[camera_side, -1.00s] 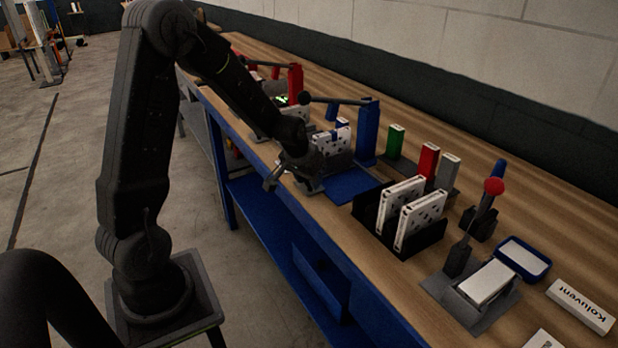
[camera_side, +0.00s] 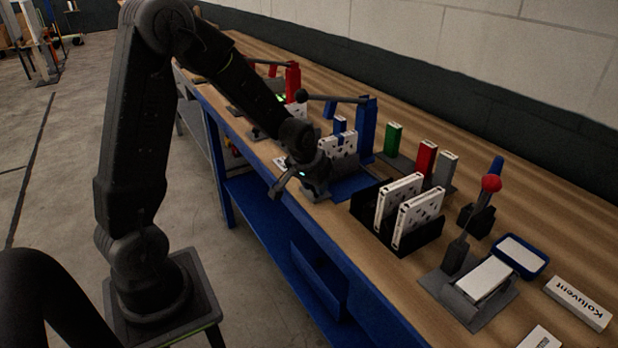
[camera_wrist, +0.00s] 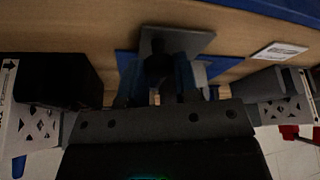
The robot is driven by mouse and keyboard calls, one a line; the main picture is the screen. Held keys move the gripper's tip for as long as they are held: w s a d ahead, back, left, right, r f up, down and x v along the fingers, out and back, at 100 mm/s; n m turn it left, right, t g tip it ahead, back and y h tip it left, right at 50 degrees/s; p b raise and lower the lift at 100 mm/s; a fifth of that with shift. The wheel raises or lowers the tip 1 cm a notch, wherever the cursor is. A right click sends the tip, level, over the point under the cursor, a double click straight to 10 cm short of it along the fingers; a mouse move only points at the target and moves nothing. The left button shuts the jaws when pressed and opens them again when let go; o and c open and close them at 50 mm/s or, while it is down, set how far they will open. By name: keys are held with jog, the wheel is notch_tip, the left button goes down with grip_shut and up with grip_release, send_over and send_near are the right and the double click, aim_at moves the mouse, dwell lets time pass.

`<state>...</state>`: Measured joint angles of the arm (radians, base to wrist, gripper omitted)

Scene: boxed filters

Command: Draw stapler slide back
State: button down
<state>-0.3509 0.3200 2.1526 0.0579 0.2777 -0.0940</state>
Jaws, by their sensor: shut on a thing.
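The blue stapler (camera_side: 367,128) stands upright on the bench, with a dark lever reaching left from its top. A white patterned filter box (camera_side: 338,144) stands in front of it, beside a blue base plate (camera_side: 352,186). My gripper (camera_side: 312,188) is low at the bench's front edge, left of the base plate. In the wrist view my gripper (camera_wrist: 158,84) is shut on a dark handle (camera_wrist: 157,63) below a grey plate (camera_wrist: 185,40), which looks like the slide. The arm and wrist hide much of the slide in the side view.
A black rack (camera_side: 425,236) with two filter boxes stands to the right. Green, red (camera_side: 426,159) and grey upright boxes stand behind it. The floor in front of the bench is open.

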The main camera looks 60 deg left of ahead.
jog(key=shift+d, duration=3.25)
jog(key=c, duration=0.9)
grip_release()
jog(key=v, duration=1.3)
jog(key=shift+s+r, duration=0.25)
jog(key=shift+r, duration=0.1)
jog(key=shift+s, duration=0.1)
jog(key=s+d+r+m, duration=0.1)
jog(key=s+d, duration=0.1)
jog(key=s, duration=0.3)
jog(key=s+d+r+m+t+h, duration=0.1)
jog(key=s+d+r+m, duration=0.1)
jog(key=s, duration=0.2)
jog(key=s+d+r+m, duration=0.1)
jog(key=s+d, duration=0.1)
jog(key=s, duration=0.3)
jog(key=shift+s+d+r+t+h, duration=0.1)
jog(key=shift+s+r+t+h, duration=0.05)
jog(key=shift+s+t+h, duration=0.2)
